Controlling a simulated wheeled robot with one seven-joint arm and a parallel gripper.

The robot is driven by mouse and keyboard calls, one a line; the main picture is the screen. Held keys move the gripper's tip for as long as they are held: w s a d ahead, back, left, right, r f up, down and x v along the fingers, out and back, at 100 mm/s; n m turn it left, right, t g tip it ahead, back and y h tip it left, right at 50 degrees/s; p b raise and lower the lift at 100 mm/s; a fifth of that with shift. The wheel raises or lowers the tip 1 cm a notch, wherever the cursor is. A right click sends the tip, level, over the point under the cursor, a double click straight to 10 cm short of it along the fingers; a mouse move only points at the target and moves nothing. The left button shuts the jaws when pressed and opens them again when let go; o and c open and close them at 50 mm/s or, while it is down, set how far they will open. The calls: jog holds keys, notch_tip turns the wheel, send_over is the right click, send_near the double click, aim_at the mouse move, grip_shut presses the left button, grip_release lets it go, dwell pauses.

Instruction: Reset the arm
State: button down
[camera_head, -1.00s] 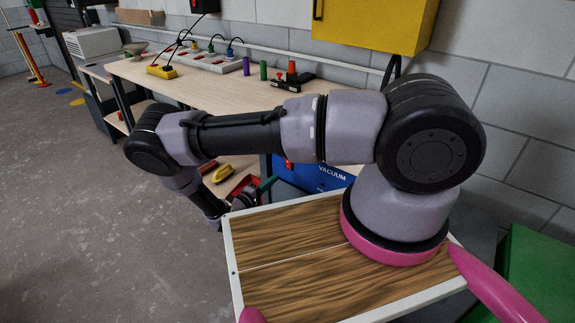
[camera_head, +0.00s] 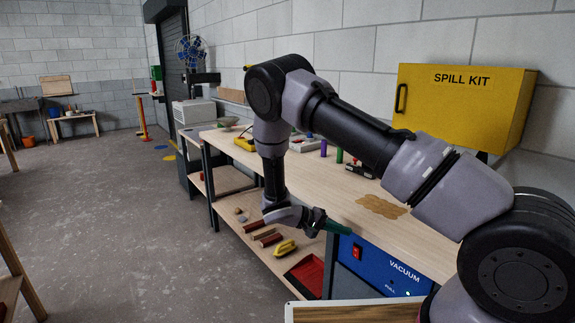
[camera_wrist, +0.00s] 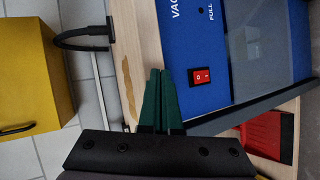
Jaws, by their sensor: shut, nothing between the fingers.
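My gripper (camera_head: 337,227) is at the end of my bent arm, in front of the workbench edge in the head view. Its green fingers are together with nothing between them. In the wrist view the two fingers (camera_wrist: 161,98) lie side by side, pointing at the bench edge beside the blue vacuum unit (camera_wrist: 230,50). My arm's elbow is raised, and the forearm hangs down to the gripper.
The wooden workbench (camera_head: 300,185) carries purple and green cylinders and a brown stain (camera_head: 382,206). Its lower shelf holds a yellow item (camera_head: 285,247) and a red tray (camera_head: 307,275). A yellow spill kit (camera_head: 462,105) hangs on the wall. Open floor (camera_head: 120,230) lies left.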

jog(key=s+d+r+m+g+y, duration=0.1)
jog(key=s+d+r+y, duration=0.15)
jog(key=r, duration=0.65)
jog(key=s+d+r+m+y, duration=0.15)
jog(key=r+y, duration=0.25)
jog(key=r, duration=0.5)
jog(key=s+d+r+m+g+y, duration=0.1)
jog(key=s+r+m+y, duration=0.2)
jog(key=r, duration=0.6)
jog(key=s+d+r+t+y, duration=0.1)
jog(key=s+r+t+y, duration=0.4)
jog(key=s+r, duration=0.9)
jog(key=r+t, duration=0.1)
jog(key=t, duration=0.1)
jog(key=shift+s+d+r+t+y, duration=0.2)
jog(key=shift+d+r+t+y, duration=0.1)
jog(key=shift+r+y, duration=0.1)
